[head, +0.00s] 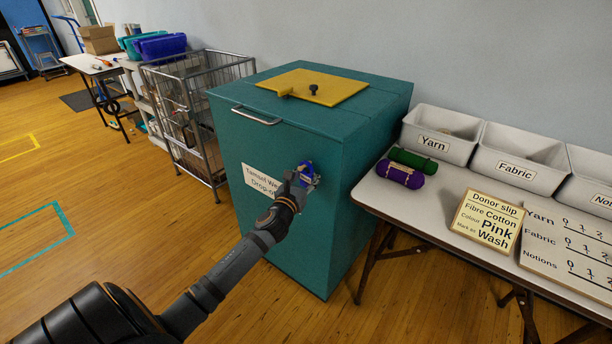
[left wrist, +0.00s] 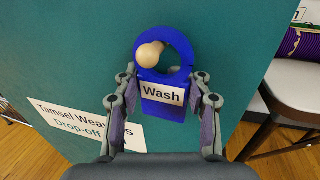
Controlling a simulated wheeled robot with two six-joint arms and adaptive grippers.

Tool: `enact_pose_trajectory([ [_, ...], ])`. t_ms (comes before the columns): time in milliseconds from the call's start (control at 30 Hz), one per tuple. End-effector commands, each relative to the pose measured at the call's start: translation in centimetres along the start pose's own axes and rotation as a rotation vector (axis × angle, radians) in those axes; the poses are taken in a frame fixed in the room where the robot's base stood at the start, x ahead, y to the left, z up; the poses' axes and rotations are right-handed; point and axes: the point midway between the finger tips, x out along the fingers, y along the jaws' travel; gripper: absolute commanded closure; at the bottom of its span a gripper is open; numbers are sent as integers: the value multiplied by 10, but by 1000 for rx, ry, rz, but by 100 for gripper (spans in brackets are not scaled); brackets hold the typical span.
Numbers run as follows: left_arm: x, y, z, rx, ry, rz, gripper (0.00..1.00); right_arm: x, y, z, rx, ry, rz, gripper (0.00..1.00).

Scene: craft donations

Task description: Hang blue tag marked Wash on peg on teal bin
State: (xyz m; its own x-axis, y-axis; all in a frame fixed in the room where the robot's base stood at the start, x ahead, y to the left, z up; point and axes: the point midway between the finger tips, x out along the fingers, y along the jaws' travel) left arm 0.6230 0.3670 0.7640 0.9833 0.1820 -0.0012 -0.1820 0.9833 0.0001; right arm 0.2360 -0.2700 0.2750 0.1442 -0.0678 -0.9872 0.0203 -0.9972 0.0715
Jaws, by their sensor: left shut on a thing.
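The blue tag (left wrist: 178,75) marked Wash has a ring-shaped top and is upright against the front of the teal bin (head: 260,215). My left gripper (head: 302,180) is shut on the tag's lower part, with a finger on each side in the left wrist view (left wrist: 163,95). A pale wooden peg (left wrist: 150,55) on the bin front shows at the ring's left side. Its round head overlaps the ring's left band, so the ring appears to be around the peg. In the head view the tag (head: 307,168) is small and partly hidden by the gripper. My right gripper is out of view.
A white label (head: 262,176) is on the bin front, left of the gripper. A metal handle (head: 255,117) and a yellow panel (head: 330,88) are above. A table (head: 385,196) with yarn and white trays stands right, a wire cage (head: 190,100) left.

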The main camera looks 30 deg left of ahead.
Motion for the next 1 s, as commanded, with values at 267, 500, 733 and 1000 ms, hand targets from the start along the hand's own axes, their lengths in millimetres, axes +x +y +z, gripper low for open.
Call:
enact_pose_trajectory([
  [267, 0, 0, 0, 0, 0, -1, 37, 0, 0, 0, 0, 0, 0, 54],
  [500, 0, 0, 0, 0, -1, -1, 29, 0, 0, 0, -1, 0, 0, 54],
  [733, -10, 0, -1, 3, 2, -2, 29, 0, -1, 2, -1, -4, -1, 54],
  [1000, -73, -1, -2, 8, 4, -5, 29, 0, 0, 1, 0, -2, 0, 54],
])
